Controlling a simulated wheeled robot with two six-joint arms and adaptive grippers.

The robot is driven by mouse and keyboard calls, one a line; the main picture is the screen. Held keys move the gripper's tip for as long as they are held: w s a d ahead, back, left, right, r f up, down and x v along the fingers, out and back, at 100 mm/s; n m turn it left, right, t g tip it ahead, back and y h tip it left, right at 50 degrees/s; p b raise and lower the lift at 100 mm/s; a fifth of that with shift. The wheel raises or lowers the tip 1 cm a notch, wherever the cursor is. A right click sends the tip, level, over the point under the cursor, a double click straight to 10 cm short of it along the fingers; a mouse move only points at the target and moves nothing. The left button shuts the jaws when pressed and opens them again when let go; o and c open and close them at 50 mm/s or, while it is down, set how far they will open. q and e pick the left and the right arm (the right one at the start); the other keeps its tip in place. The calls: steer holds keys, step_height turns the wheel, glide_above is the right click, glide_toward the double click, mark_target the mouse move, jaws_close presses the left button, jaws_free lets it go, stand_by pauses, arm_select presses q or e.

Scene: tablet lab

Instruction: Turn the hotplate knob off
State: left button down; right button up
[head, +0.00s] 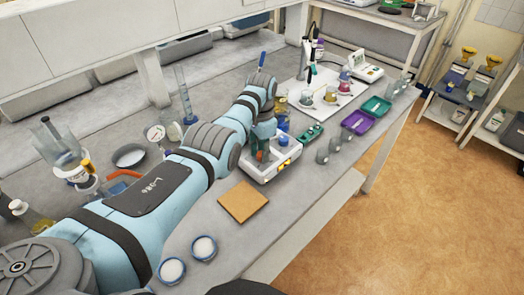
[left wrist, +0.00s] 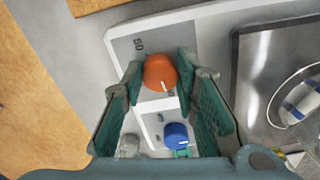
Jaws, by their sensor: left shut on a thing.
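The white hotplate (head: 287,163) stands on the grey bench, in the middle of the head view. In the left wrist view its light panel (left wrist: 128,50) carries an orange knob (left wrist: 160,73) with a white pointer line and a blue knob (left wrist: 176,134). My left gripper (head: 263,152) reaches down over the hotplate. In the left wrist view its green fingers (left wrist: 160,76) are shut on the orange knob, one on each side. The blue knob lies apart from the fingertips, nearer the palm in the picture. My right gripper is not in view.
A tan square pad (head: 243,202) lies in front of the hotplate. A purple tray (head: 357,122) and a green tray (head: 375,107) are to the right. Glassware and a tall cylinder (head: 186,100) stand behind my left arm. Two small blue-rimmed dishes (head: 204,248) sit at the front.

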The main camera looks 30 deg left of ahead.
arm_select(q)
steer(key=shift+d+n, duration=0.1)
steer(key=shift+n, duration=0.4)
steer(key=shift+n+p, duration=0.45)
steer(key=shift+n, duration=0.55)
steer(key=n, duration=0.3)
steer(key=shift+n, duration=0.3)
steer(key=n, duration=0.4)
steer(key=shift+n+p, duration=0.3)
steer(key=shift+p, duration=0.05)
steer(key=n, duration=0.4)
steer(key=shift+n, duration=0.4)
steer(key=shift+w, duration=0.1)
